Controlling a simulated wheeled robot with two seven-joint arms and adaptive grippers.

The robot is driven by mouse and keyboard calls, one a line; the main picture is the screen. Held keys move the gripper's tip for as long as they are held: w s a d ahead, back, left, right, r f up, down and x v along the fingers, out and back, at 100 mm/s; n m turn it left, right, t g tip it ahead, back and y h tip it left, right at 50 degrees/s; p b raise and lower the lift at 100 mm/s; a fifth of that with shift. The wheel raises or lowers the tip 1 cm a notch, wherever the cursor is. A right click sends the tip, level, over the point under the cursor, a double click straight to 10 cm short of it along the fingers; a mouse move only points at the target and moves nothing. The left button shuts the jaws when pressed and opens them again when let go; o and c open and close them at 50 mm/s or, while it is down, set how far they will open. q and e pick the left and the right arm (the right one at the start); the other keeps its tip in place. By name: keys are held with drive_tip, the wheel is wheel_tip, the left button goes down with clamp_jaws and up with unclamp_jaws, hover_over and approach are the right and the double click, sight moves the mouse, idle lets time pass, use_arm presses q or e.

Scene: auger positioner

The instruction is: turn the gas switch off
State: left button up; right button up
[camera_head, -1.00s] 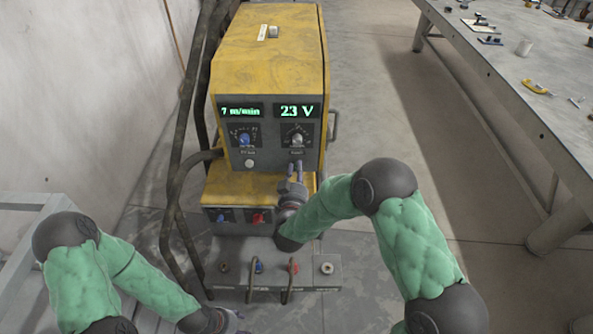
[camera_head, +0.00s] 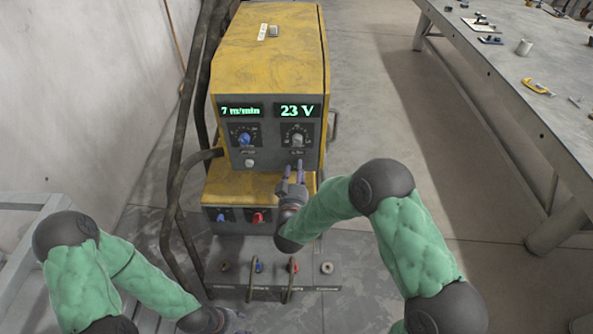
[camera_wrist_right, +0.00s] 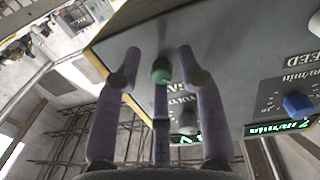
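The yellow and grey welding machine (camera_head: 268,50) stands ahead, its panel facing me. In the right wrist view the panel appears upside down, and a small green knob (camera_wrist_right: 161,70) sits by a label that seems to read GAS. In the head view my right gripper (camera_head: 293,172) is at the lower right of the panel and the green knob cannot be made out. My left gripper (camera_head: 236,318) is low at the bottom edge, its fingers too small to judge.
A grey knob (camera_head: 297,139) and a blue knob (camera_head: 244,139) sit under displays reading 23 V and 7 m/min. Lower down are a blue switch (camera_head: 221,215) and a red switch (camera_head: 257,216). Cables hang at the left. A workbench (camera_head: 500,60) stands at the right.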

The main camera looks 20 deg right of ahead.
drive_tip(key=shift+r, duration=0.15)
drive_tip(key=v, duration=1.2)
idle(0.4)
wheel_tip(320, 180, down, 18)
drive_tip(key=s+a+g+y, duration=0.1)
drive_tip(key=s+g+y, duration=0.1)
drive_tip(key=g+y, duration=0.45)
drive_tip(key=s+a+f+g+y, duration=0.1)
drive_tip(key=s+f+g, duration=0.4)
drive_tip(key=s, duration=0.4)
drive_tip(key=s+a+f+g+y, duration=0.1)
drive_tip(key=s+f+g+y, duration=0.1)
drive_tip(key=s+f+g, duration=0.3)
drive_tip(key=s+f, duration=0.1)
drive_tip(key=s, duration=0.3)
drive_tip(key=shift+s+f, duration=0.15)
drive_tip(key=shift+f, duration=0.15)
drive_tip(key=shift+a+y, duration=0.1)
drive_tip(key=shift+y, duration=0.15)
